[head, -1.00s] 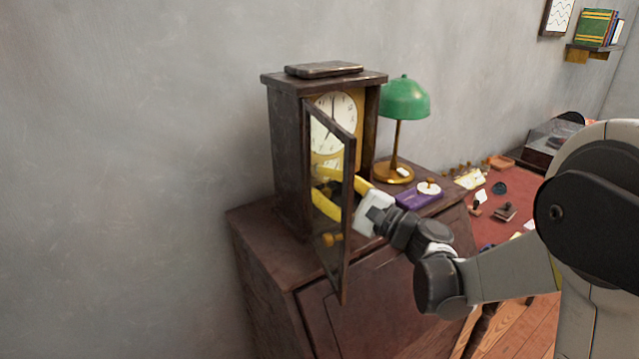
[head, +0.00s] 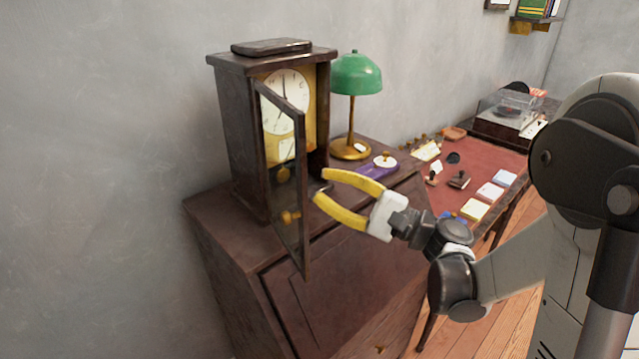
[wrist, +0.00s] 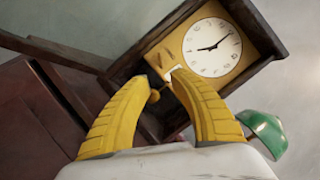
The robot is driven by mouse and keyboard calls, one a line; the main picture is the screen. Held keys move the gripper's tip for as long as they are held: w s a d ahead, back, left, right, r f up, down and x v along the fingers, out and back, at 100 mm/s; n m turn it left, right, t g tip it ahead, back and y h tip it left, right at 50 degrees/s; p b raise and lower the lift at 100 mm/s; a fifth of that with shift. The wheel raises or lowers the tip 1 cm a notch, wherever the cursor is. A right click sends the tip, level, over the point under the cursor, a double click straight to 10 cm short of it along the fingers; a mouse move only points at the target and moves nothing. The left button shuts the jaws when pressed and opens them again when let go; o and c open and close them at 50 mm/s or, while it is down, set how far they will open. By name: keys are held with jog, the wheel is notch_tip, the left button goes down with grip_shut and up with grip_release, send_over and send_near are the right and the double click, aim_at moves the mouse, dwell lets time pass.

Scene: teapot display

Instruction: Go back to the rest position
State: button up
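My gripper (head: 318,184) has yellow fingers and a white palm. In the head view it is in front of the clock case, to the right of its open door. Its fingers are spread with nothing between them. The wrist view also shows my gripper (wrist: 165,95), pointing toward the case. The dark wooden clock (head: 238,135) stands on a cabinet, its glass door (head: 304,190) swung open toward me. The white dial (head: 286,98) shows behind the glass in the head view and fully in the wrist view (wrist: 212,47). A brass pendulum (head: 284,173) shows below the dial.
A green lamp (head: 356,75) stands right of the clock. The brown cabinet (head: 340,265) extends below. A red-topped desk (head: 480,158) with stamps and cards stands further right. The grey wall is close behind.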

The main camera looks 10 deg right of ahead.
jog(key=shift+a, duration=0.1)
jog(key=s+a+f+n+g+h, duration=0.3)
jog(key=s+f+n+g+h, duration=0.1)
jog(key=s+f+n+h, duration=0.3)
jog(key=s+d+f+n+h, duration=0.3)
jog(key=s+d+n+h, duration=0.2)
jog(key=s+d+h, duration=0.4)
jog(key=s+d, duration=0.3)
jog(key=s, duration=0.1)
jog(key=shift+n+g, duration=0.3)
jog(key=shift+n, duration=0.1)
